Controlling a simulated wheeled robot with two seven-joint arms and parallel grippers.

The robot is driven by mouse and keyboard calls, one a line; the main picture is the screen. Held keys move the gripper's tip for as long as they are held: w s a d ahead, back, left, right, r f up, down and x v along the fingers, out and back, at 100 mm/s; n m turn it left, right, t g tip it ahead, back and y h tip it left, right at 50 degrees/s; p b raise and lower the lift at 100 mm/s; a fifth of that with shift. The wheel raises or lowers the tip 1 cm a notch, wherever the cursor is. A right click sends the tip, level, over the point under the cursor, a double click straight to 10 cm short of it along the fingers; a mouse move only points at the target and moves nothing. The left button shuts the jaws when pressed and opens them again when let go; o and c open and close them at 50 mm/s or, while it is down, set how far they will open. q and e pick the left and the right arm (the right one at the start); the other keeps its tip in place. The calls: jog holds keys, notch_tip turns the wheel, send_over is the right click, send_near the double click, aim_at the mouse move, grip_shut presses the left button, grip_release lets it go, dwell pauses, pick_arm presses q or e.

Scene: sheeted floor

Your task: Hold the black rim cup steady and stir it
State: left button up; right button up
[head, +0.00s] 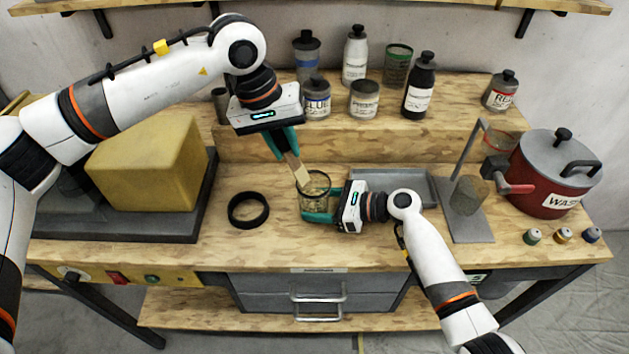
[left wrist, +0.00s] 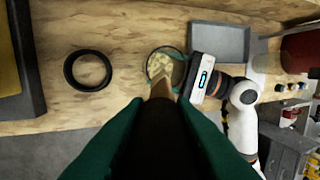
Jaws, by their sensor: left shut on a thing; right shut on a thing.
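The black rim cup (head: 314,189) is a clear cup with a dark rim, standing upright on the wooden bench. My right gripper (head: 318,214) is shut around its lower part from the right. My left gripper (head: 282,143) is above the cup, shut on a pale wooden stirring stick (head: 297,170). The stick slants down and its lower end is at or inside the cup's mouth. In the left wrist view the stick (left wrist: 164,88) reaches over the cup (left wrist: 150,62). How deep its tip goes is hidden.
A black ring (head: 248,210) lies left of the cup. A grey tray (head: 420,187) is behind my right gripper. A metal stand (head: 470,222) and a red pot (head: 545,185) are at the right. A yellow block (head: 150,165) is at the left. Bottles and jars (head: 364,98) stand on the raised shelf.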

dwell(0.6)
pick_arm(q)
jog(key=shift+r, duration=2)
